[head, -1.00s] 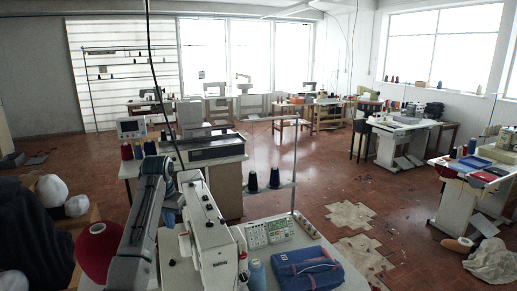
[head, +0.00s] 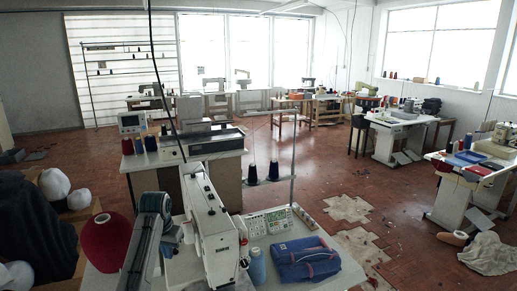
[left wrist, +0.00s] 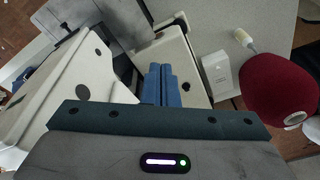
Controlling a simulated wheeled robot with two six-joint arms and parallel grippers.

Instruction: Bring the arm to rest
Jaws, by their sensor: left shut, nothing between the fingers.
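My left gripper (head: 168,228) is low in the front of the head view, beside the left side of the white sewing machine (head: 212,222). In the left wrist view its blue fingers (left wrist: 160,82) are together with nothing between them. The machine's white body (left wrist: 88,88) lies close to the fingers there; I cannot tell how wide the gap is. My right gripper is not in view.
A red thread cone (head: 103,243) stands just left of my arm. A blue bag (head: 303,262) and a blue spool (head: 257,266) are right of the machine. A white box (left wrist: 216,72) shows near the cone in the left wrist view.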

